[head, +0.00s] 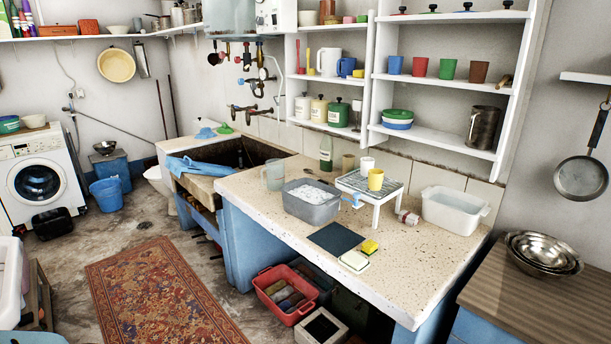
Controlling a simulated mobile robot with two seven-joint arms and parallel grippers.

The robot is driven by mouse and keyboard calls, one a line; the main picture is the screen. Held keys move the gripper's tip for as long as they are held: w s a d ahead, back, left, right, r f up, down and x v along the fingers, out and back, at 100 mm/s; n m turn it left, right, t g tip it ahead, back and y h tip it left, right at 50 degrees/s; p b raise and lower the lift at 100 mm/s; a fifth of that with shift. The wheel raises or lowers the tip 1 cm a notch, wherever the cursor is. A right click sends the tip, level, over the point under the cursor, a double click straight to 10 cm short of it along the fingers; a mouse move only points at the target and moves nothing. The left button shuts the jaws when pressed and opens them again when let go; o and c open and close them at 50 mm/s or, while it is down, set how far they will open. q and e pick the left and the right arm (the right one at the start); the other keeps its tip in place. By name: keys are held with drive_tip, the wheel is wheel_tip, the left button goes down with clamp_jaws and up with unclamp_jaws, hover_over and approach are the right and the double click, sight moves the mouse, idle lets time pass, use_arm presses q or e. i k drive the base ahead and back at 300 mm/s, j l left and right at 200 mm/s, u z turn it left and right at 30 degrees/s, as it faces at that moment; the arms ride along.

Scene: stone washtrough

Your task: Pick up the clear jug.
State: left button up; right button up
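The clear jug (274,176) stands upright on the speckled stone counter (245,195), near the trough end. It looks pale and see-through, with a handle that seems to be on its left side. A grey basin (312,210) with whitish contents stands just right of it and in front. Neither of my grippers shows in the head view.
The stone trough (240,152) with a blue cloth-like thing (199,167) lies left of the jug. A patterned rug (160,290) covers the floor.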

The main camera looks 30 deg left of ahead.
sight(275, 168)
drive_tip(key=i+j+z, duration=0.1)
drive_tip(key=j+z, duration=0.2)
drive_tip(key=j, duration=0.15)
drive_tip(key=j+z, duration=0.6)
drive_tip(key=j, duration=1.4)
drive_tip(key=k+j+z, duration=0.1)
drive_tip(key=j, duration=0.5)
drive_tip(key=k+j, duration=0.1)
drive_tip(key=j, duration=0.55)
